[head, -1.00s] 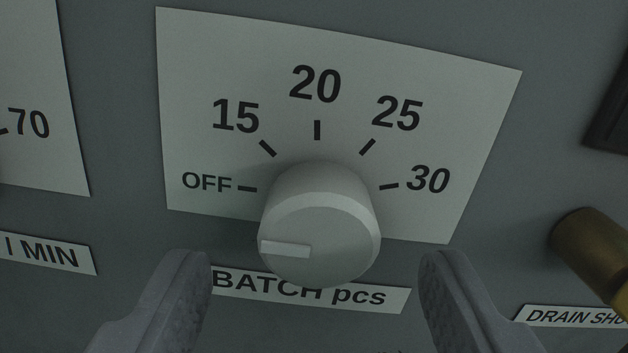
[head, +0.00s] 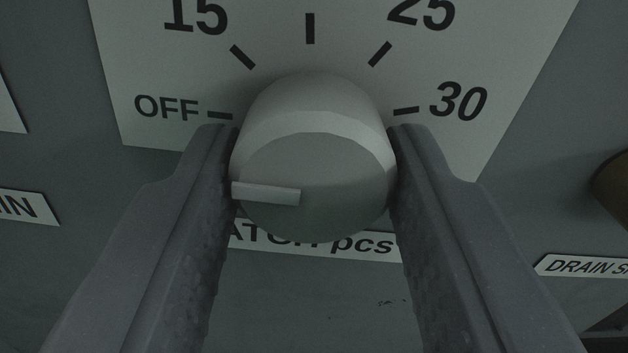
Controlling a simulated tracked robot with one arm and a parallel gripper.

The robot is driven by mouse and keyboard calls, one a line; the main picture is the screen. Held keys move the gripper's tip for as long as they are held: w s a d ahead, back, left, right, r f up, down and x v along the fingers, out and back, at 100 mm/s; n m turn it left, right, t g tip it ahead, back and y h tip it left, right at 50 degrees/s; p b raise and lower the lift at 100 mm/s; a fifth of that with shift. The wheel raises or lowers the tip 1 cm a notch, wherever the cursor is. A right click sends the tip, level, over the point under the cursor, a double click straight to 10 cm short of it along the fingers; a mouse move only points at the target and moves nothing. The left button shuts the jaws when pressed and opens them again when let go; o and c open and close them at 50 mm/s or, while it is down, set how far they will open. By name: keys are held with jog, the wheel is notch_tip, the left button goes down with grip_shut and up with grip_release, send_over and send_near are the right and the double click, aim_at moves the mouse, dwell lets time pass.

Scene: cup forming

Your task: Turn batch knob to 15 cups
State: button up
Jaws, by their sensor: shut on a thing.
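The batch knob (head: 335,165) is a round, light grey knob in the middle of the head view. Its raised pointer bar (head: 266,194) points left, toward the OFF mark. The dial plate (head: 310,55) behind it shows OFF, 15, 25 and 30 with tick marks; the 15 (head: 194,15) is partly cut off at the top, and the number above the top tick is out of view. My gripper (head: 314,150) is shut on the knob, one finger on its left side and one on its right.
The BATCH pcs label (head: 365,246) lies below the knob, partly covered by the knob and fingers. A brown fitting (head: 612,188) sticks out at the right edge, above a drain label (head: 585,265). Another label (head: 25,206) is at the left.

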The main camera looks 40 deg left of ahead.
jog(key=shift+a+m, duration=0.1)
jog(key=shift+m, duration=0.2)
jog(key=m+p, duration=0.1)
jog(key=m, duration=0.1)
jog(key=shift+r+m, duration=0.1)
jog(key=shift+m, duration=0.2)
jog(key=shift+a+m+p, duration=0.1)
jog(key=shift+m+p, duration=0.35)
jog(key=shift+m, duration=1.75)
jog(key=o, duration=1)
